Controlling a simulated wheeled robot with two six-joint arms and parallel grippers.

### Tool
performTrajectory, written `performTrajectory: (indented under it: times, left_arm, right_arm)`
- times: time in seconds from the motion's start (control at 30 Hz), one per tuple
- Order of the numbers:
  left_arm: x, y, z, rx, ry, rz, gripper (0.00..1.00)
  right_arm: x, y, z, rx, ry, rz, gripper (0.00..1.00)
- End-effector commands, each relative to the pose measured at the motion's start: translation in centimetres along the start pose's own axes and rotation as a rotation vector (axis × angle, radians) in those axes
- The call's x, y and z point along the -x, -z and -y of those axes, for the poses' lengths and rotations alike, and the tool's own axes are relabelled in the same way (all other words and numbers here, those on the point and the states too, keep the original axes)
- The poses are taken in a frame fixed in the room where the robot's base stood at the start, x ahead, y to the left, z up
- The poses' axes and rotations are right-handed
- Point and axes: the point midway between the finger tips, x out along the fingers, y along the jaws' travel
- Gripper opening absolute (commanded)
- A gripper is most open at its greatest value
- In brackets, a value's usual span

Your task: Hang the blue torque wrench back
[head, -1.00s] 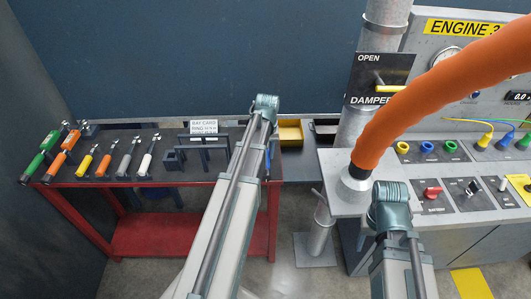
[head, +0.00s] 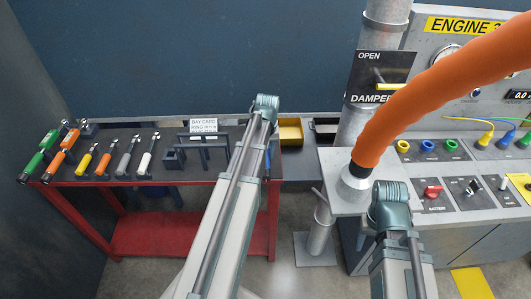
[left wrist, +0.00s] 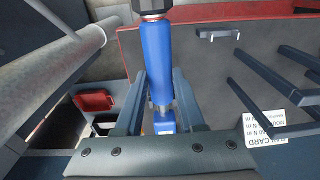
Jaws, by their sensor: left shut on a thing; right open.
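The blue torque wrench (left wrist: 157,55) shows in the left wrist view as a thick blue handle with a dark end at the top edge. My left gripper (left wrist: 160,92) is shut on it, one finger on each side. In the head view only a small blue sliver (head: 268,160) shows beside my left forearm, and the left jaws are hidden. The dark rack with the bay card (head: 204,142) stands on the red bench, left of my left arm; its prongs (left wrist: 275,90) show at right in the left wrist view. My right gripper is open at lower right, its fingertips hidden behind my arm.
Several coloured-handled tools (head: 88,160) lie on the left of the red bench (head: 115,185). A yellow bin (head: 290,131) stands at the back. A grey pipe (head: 385,25), an orange hose (head: 400,110) and the engine console (head: 460,165) crowd the right side.

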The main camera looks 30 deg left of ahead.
Motion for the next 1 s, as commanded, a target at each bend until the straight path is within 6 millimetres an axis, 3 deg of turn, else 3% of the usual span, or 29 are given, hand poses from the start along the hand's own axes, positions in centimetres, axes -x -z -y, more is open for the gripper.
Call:
performTrajectory:
  times: [0.17, 0.2, 0.37, 0.57, 0.7, 1.0]
  left_arm:
    - [-0.24, 0.0, -0.01, 0.0, 0.0, -0.003, 0.0]
    - [-0.19, 0.01, -0.01, 0.0, 0.0, -0.003, 0.44]
    - [-0.18, 0.0, -0.01, 0.0, 0.0, -0.002, 0.73]
    - [-0.18, -0.01, -0.01, 0.0, 0.0, -0.002, 0.73]
    - [-0.2, -0.03, -0.01, 0.0, 0.0, -0.001, 0.9]
    - [-0.15, -0.02, 0.0, 0.0, 0.0, -0.001, 0.9]
  right_arm:
    - [-0.24, 0.01, 0.02, 0.0, 0.0, 0.0, 0.5]
    - [-0.19, 0.01, 0.02, 0.0, 0.0, 0.0, 0.5]
    - [-0.18, 0.01, 0.02, 0.0, 0.0, 0.0, 0.5]
    - [-0.19, 0.01, 0.02, 0.0, 0.0, 0.0, 0.5]
    - [-0.21, 0.01, 0.02, 0.0, 0.0, 0.0, 0.5]
    - [-0.16, 0.01, 0.01, 0.0, 0.0, 0.0, 0.5]
